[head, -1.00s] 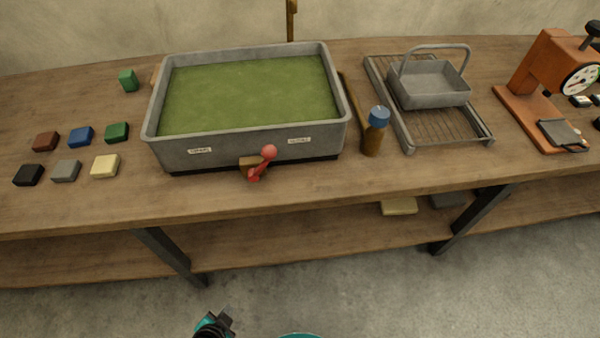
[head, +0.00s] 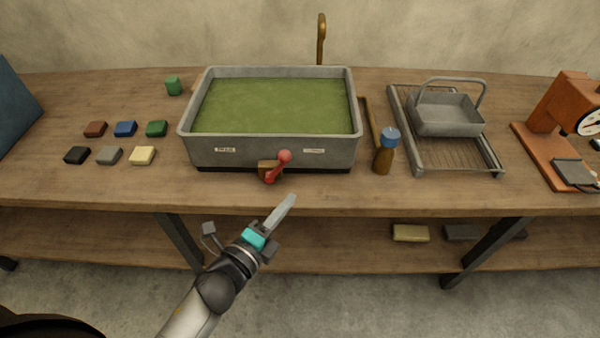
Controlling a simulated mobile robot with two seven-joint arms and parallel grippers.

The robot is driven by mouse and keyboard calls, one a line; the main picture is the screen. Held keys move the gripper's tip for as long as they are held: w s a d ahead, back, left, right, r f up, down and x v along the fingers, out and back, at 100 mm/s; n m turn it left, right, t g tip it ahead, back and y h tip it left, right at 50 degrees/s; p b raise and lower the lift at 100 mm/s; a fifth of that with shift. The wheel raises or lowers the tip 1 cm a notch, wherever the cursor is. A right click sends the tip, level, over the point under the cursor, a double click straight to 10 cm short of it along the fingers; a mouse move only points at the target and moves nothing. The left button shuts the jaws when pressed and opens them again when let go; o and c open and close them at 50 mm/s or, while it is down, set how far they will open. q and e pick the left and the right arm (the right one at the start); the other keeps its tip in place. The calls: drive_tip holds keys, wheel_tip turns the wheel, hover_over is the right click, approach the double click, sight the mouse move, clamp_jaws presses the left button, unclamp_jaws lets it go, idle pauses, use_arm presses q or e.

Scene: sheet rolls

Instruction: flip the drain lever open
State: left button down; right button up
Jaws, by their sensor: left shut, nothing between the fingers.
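The drain lever (head: 278,167) is red with a round knob, on a brass valve (head: 265,168) at the front of the grey tank. It tilts up and to the right, with its knob in front of the tank wall. The tank (head: 205,152) holds green liquid (head: 275,105) and has two small labels on its front. My left gripper (head: 285,208) is shut and empty, below and in front of the lever, apart from it, its fingers pointing up and right. My right gripper is not in view.
Farther right are a wire rack (head: 490,160) with a grey basket (head: 445,115) and an orange device (head: 545,145). Several coloured blocks (head: 125,129) lie left. The bench front edge (head: 350,207) is clear.

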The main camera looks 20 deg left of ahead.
sight(278, 168)
use_arm(q)
drive_tip(key=shift+w, duration=0.15)
drive_tip(key=w+a, duration=0.1)
drive_tip(key=w, duration=0.8)
drive_tip(key=shift+a+f, duration=0.2)
drive_tip(key=shift+a, duration=0.15)
